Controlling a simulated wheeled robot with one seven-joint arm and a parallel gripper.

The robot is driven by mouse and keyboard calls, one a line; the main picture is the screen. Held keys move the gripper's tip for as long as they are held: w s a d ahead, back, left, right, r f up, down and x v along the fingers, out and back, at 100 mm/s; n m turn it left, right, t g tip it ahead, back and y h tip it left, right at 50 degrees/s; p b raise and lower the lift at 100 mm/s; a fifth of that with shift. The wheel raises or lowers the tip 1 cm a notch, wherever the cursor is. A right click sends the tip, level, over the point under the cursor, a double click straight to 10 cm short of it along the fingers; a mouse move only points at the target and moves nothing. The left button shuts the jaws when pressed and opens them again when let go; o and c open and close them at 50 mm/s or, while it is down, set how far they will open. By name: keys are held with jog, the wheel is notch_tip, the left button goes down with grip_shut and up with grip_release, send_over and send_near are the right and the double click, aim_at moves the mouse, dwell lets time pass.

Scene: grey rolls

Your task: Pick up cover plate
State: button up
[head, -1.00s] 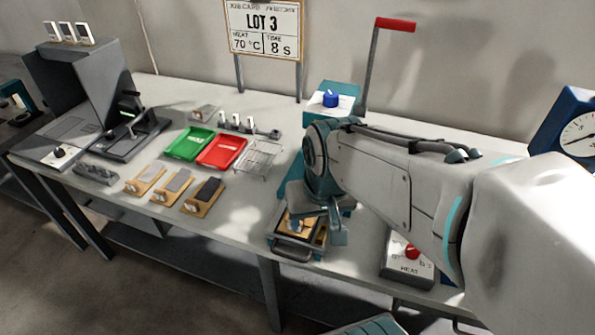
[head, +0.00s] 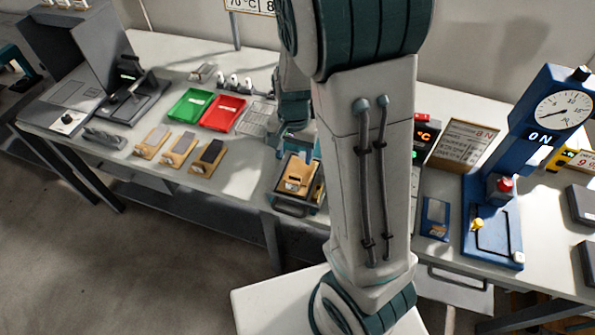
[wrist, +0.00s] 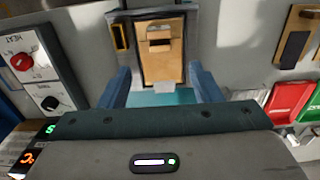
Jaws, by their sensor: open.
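My gripper (wrist: 162,82) is open, with one blue finger on each side of the plate's near end in the picture. Nothing is held between the fingers. I cannot tell the gap between fingers and plate. In the head view my arm hides much of the area to the right of the tray.
Green (head: 188,105) and red (head: 222,112) trays and a wire rack (head: 257,117) stand left of the plate. Several small boards lie in front of them. A blue press with a dial (head: 565,108) stands at right. A heat control box (wrist: 25,60) shows in the wrist view.

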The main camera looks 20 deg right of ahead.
send_over(296, 175)
jog(key=f, duration=0.5)
jog(key=shift+s+a, duration=0.25)
jog(key=shift+a, duration=0.05)
jog(key=shift+w+d+f+p, duration=0.15)
jog(key=shift+w+f+p, duration=0.05)
jog(key=shift+f, duration=1.1)
jog(key=shift+w+d+f+p, duration=0.1)
jog(key=shift+w+f+p, duration=0.05)
jog(key=shift+f, duration=1.1)
jog(key=c, duration=1.1)
